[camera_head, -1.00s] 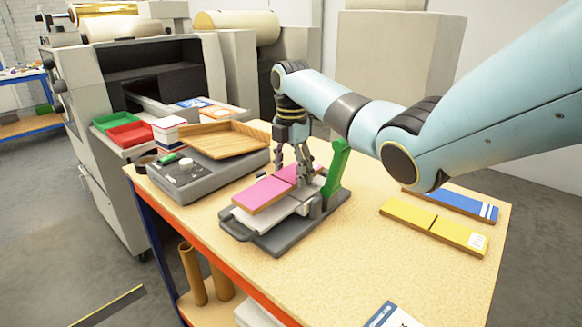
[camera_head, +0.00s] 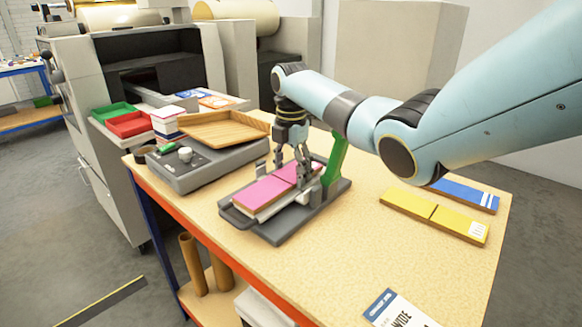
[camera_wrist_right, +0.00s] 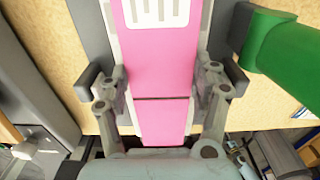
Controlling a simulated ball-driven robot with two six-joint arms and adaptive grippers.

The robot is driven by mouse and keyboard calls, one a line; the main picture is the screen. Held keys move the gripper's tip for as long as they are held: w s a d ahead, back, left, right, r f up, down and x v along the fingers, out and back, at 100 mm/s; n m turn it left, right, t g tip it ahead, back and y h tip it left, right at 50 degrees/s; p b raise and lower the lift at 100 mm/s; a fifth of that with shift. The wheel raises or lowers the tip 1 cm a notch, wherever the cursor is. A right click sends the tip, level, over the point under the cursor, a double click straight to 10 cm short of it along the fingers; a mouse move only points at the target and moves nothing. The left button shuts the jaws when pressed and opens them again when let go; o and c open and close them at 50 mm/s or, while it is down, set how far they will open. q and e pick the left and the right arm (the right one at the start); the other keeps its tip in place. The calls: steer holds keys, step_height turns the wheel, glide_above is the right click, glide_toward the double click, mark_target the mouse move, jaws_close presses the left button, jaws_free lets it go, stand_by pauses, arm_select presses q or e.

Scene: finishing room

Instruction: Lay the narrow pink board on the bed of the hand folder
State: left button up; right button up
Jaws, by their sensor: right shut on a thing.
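The narrow pink board (camera_head: 264,193) lies along the bed of the hand folder (camera_head: 285,230), over its pale bed plate. It has a dark crease across it, which shows in the right wrist view, where the board (camera_wrist_right: 158,60) runs between the fingers with a white printed block at its far end. My right gripper (camera_head: 292,178) is shut on the pink board, one finger at each long side. The fingers hide part of the board, and I cannot tell whether it rests fully on the bed. The folder's green lever (camera_head: 335,160) stands up at its right. My left gripper is not in view.
A yellow board (camera_head: 433,215) and a blue board (camera_head: 466,194) lie on the table at the right. A wooden tray (camera_head: 222,142) sits on a grey device (camera_head: 200,172) at the left. A white card (camera_head: 398,310) lies at the front. The middle right of the table is clear.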

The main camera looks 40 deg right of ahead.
stand_by(0.3)
steer(key=o, duration=1.3)
steer(key=shift+c, duration=0.2)
step_height(320, 180, up, 12)
steer(key=shift+f, duration=0.1)
